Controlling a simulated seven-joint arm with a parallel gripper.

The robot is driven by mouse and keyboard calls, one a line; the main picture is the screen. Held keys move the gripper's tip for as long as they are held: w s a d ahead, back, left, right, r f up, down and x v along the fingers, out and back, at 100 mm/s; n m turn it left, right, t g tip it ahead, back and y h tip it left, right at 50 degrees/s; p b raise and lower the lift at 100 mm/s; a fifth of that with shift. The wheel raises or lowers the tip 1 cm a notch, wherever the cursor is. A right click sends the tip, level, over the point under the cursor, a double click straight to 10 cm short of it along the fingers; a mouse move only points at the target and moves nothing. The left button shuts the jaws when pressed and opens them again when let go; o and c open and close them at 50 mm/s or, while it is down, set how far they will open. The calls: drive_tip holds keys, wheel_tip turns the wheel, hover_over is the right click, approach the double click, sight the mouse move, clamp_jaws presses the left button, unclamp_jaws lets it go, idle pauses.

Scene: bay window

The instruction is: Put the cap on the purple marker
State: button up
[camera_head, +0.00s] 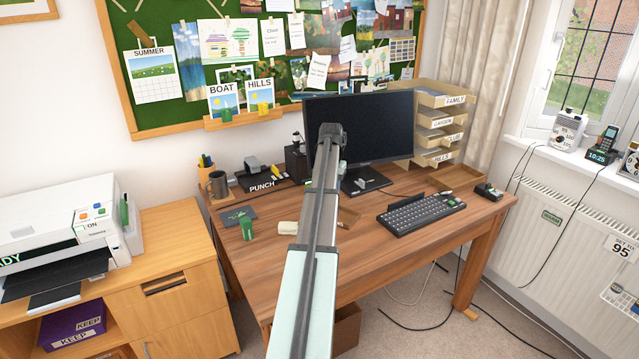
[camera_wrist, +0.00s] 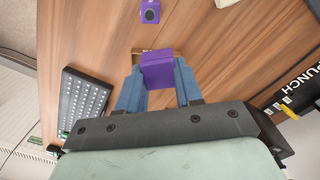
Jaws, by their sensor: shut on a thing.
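In the wrist view my gripper (camera_wrist: 158,88) has its two blue fingers closed on a purple block-like piece, which looks like the cap (camera_wrist: 158,70). The cap sits between the fingertips and extends a little beyond them. Another purple piece, which looks like the marker (camera_wrist: 149,12), shows at the top edge of the wrist view with a dark round spot on its near face. It is apart from the held cap and partly cut off by the frame. In the head view my arm hides the gripper, the cap and the marker.
The wooden desk (camera_head: 275,258) holds a keyboard (camera_head: 420,212), a monitor (camera_head: 375,128), a green object (camera_head: 247,229), a pale block (camera_head: 288,228) and a mug (camera_head: 218,185). A hole punch (camera_head: 262,177) stands behind. Bare desk lies between the keyboard and the front edge.

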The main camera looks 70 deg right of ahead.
drive_tip(key=a+m, duration=0.3)
drive_tip(key=a, duration=0.1)
drive_tip(key=shift+s+a+f, duration=0.1)
drive_tip(key=shift+s+f, duration=0.2)
drive_tip(key=shift+s, duration=0.05)
drive_tip(key=shift+f, duration=0.1)
drive_tip(key=shift+f, duration=3)
drive_tip(key=shift+f, duration=0.2)
drive_tip(key=o, duration=1.1)
drive_tip(key=shift+o, duration=0.4)
